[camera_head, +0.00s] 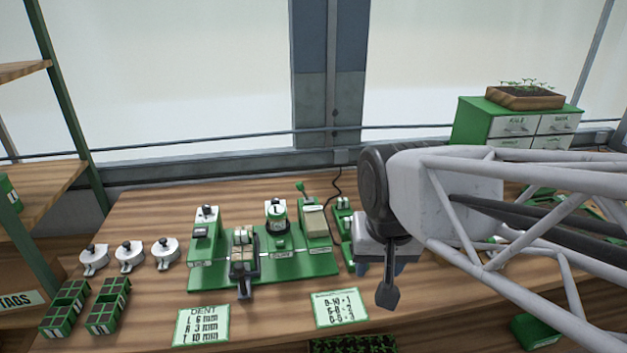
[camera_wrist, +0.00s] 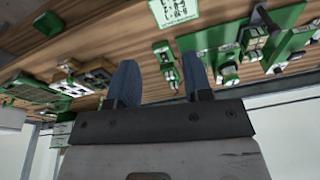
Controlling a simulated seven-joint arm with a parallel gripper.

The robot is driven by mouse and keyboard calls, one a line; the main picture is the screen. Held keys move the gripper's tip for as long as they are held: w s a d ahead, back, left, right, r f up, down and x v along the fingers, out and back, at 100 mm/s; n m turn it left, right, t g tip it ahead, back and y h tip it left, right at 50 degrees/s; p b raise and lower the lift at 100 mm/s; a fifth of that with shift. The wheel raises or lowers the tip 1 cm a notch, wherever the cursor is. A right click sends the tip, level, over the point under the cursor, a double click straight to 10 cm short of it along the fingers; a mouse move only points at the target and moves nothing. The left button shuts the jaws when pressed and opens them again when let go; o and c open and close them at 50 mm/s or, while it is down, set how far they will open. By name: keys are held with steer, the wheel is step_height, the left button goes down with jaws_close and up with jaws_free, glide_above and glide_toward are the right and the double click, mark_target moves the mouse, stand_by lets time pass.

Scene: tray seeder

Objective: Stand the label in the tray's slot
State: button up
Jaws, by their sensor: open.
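My gripper (camera_wrist: 158,75) is open and empty, its two blue fingers apart above the wooden bench. In the head view it hangs right of the green machine, partly hidden by my own arm. Two small green cell trays (camera_head: 65,308) (camera_head: 108,305) sit at the bench's front left. A tray with dark cells (camera_head: 352,345) is cut off at the bottom edge of the head view. I cannot pick out the label or the slot with certainty. A shelf bin marked TAGS (camera_head: 20,300) is at the far left.
The green machine (camera_head: 262,265) with several stations stands mid-bench. Two printed cards (camera_head: 201,326) (camera_head: 341,308) lie in front. Several white round parts (camera_head: 130,257) stand left. A green drawer cabinet (camera_head: 485,125) is at the back right. My arm covers much of the right side.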

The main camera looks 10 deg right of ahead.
steer(key=shift+s+d+f+n, duration=0.2)
steer(key=shift+s+n, duration=0.05)
steer(key=shift+s, duration=0.35)
steer(key=shift+s+d+f+n, duration=0.15)
steer(key=shift+s+n, duration=0.15)
steer(key=shift+s, duration=0.3)
steer(key=shift+s+d+f+n, duration=0.2)
steer(key=shift+s+n, duration=0.05)
steer(key=shift+s, duration=0.35)
